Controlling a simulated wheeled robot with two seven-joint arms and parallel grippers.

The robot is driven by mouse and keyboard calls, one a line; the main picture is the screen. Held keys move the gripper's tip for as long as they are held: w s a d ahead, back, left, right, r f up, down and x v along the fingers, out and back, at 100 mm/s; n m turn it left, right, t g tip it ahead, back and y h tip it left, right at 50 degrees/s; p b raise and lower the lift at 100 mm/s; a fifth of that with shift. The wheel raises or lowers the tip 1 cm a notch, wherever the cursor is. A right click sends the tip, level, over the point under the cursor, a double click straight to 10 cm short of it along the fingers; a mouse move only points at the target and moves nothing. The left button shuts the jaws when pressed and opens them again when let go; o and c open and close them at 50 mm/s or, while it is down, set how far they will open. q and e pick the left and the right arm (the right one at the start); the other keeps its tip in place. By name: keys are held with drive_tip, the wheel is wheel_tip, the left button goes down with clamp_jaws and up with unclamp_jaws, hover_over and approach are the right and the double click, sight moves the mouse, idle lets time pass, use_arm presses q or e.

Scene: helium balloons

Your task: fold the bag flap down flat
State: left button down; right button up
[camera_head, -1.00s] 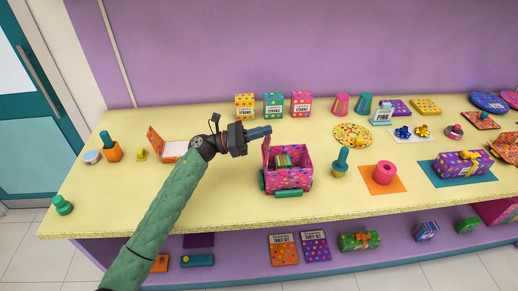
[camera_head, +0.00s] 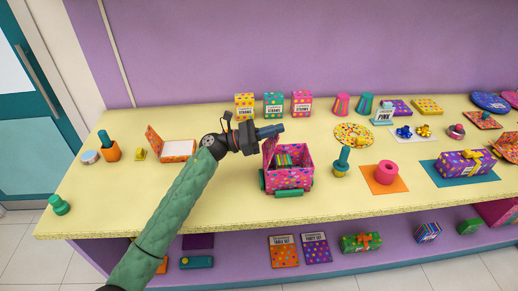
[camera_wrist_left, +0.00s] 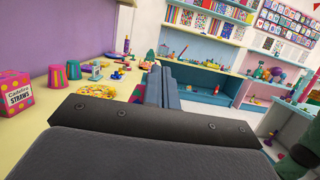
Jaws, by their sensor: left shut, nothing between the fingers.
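The pink polka-dot bag (camera_head: 293,179) stands on the yellow counter, open at the top, with striped contents (camera_head: 284,160) showing inside. Its flap (camera_head: 269,152) stands up at the bag's left side and leans a little inward over the opening. My left gripper (camera_head: 271,131) is shut and empty, with its blue-grey fingers at the flap's top edge; whether they touch it I cannot tell. The shut fingers also show in the left wrist view (camera_wrist_left: 165,86), where they and the gripper body hide most of the bag. My right gripper is not in view.
Green blocks (camera_head: 289,193) sit against the bag's base. Several straws boxes (camera_head: 273,104) stand behind it. A green-and-yellow stamp-like item (camera_head: 341,163) is close on the right, and an open orange box (camera_head: 178,150) lies to the left. The counter in front is clear.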

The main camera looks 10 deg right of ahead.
use_arm(q)
drive_tip(key=shift+d, duration=0.3)
drive_tip(key=shift+f, duration=0.15)
